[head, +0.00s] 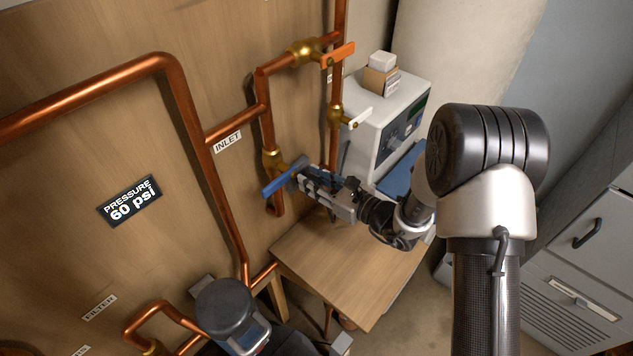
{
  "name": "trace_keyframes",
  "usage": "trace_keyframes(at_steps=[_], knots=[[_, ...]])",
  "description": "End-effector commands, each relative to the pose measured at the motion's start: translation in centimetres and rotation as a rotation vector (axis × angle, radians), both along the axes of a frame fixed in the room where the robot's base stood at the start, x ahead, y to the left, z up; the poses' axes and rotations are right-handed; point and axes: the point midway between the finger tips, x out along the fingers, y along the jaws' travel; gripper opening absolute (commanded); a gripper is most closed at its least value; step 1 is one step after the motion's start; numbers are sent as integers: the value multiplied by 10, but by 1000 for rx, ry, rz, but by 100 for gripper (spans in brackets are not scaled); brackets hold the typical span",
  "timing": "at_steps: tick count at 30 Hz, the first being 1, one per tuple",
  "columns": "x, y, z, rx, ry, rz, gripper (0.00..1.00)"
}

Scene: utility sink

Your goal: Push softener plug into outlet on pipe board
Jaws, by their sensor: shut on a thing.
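My gripper (305,179) is at the wooden pipe board (200,190), close to the blue-handled valve, with its jaws shut. A small grey piece shows at the fingertips, seemingly the softener plug; it is mostly hidden by the fingers. I cannot make out the outlet, nor tell whether the plug touches it.
The blue valve handle (284,178) is right beside the fingertips. Copper pipes (210,160) run along the board, with an orange-handled valve (337,55) above. A white-grey unit (390,107) stands behind the gripper. A wooden table (345,265) below has a clear top.

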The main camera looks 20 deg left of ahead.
Motion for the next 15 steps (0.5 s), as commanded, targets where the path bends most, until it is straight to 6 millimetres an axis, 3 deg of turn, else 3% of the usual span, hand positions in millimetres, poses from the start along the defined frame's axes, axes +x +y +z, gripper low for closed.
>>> trace_keyframes(at_steps=[15], knots=[[5, 13, 0, 2, -1, 1, 3]])
